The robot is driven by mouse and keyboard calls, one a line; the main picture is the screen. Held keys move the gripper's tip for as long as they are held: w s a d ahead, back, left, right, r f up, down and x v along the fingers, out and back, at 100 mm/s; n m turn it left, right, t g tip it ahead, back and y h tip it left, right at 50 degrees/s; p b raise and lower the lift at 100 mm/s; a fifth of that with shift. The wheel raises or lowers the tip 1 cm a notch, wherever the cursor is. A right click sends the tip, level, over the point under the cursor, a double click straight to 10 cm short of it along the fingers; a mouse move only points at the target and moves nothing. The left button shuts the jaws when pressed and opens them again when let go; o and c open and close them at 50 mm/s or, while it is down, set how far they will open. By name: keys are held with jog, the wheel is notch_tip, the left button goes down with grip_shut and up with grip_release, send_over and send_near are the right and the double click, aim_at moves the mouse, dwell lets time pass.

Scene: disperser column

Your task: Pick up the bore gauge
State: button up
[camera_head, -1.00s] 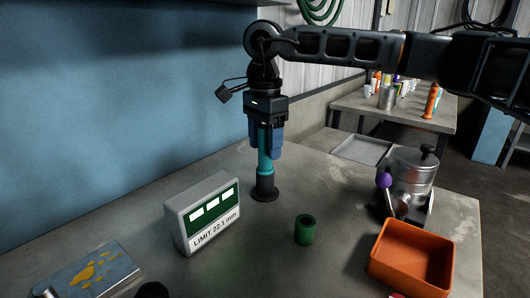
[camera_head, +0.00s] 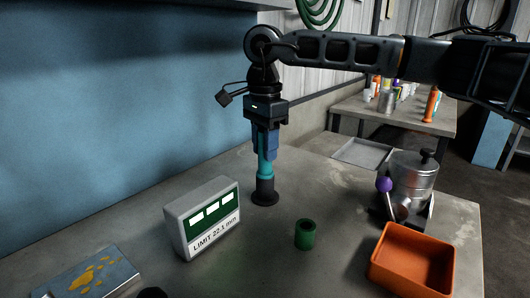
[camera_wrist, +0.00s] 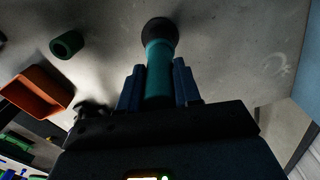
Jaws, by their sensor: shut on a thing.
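The bore gauge (camera_head: 265,170) is a slim upright teal cylinder with a wider dark base. It stands on the grey table in the head view, behind and right of the display box. My gripper (camera_head: 266,156) points straight down from above, with its blue fingers shut on the gauge's upper teal body. The upper end of the gauge is hidden between the fingers. In the wrist view the teal gauge (camera_wrist: 159,70) runs between the two fingers, with its dark round base at the far end. The base appears to rest on the table.
A display box (camera_head: 203,222) reading "LIMIT 22.1 mm" stands left of the gauge. A green ring (camera_head: 305,235), an orange bin (camera_head: 412,262) and a metal pot (camera_head: 413,172) with a purple-knobbed lever are to the right. A stained plate (camera_head: 90,275) lies front left.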

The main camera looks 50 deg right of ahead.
notch_tip(320, 180, up, 10)
dwell(0.5)
jog(key=shift+b, duration=0.3)
dwell(1.0)
